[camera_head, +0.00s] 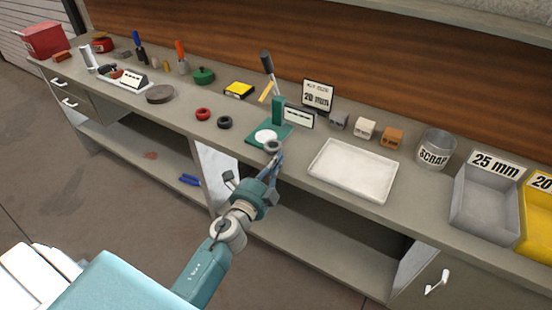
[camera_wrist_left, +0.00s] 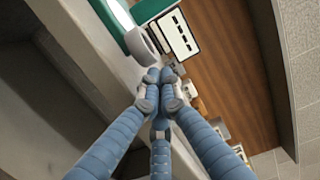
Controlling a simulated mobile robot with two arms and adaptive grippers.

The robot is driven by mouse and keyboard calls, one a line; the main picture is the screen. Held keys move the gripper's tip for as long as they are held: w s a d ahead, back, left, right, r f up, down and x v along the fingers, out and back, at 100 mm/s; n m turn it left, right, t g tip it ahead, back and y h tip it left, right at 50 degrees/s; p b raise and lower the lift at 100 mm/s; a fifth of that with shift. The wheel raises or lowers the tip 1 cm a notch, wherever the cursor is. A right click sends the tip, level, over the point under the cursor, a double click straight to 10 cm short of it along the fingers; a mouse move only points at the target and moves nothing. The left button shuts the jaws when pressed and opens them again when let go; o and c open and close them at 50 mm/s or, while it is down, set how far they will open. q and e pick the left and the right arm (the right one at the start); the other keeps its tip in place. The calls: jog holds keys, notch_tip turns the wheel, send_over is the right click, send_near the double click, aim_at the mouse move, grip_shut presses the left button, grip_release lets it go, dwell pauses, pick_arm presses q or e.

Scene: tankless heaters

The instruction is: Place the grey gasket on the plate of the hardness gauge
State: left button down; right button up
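The hardness gauge (camera_head: 277,112) stands on the bench with a green base, a lever and a small display. Its round white plate (camera_head: 264,136) is bare in the head view; it also shows at the top edge of the wrist view (camera_wrist_left: 122,12). My left gripper (camera_head: 272,160) is just in front of the gauge. Its blue fingers (camera_wrist_left: 162,75) are drawn together in the wrist view, shut on the grey gasket (camera_wrist_left: 138,43) at their tips. The gasket (camera_head: 273,147) is at the plate's front right, seemingly apart from it. My right gripper is out of view.
A red ring (camera_head: 203,114) and a black ring (camera_head: 225,122) lie left of the gauge. A white tray (camera_head: 353,170) lies to the right, with small blocks (camera_head: 365,128) behind it. A scrap can (camera_head: 436,148) and a grey bin (camera_head: 485,205) stand farther right.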

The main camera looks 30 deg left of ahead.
aim_at(268, 144)
pick_arm(q)
jog(key=shift+w, duration=0.1)
jog(key=w+a, duration=0.5)
jog(key=shift+a+b, duration=0.3)
jog(key=shift+b, duration=0.05)
jog(key=shift+d, duration=0.1)
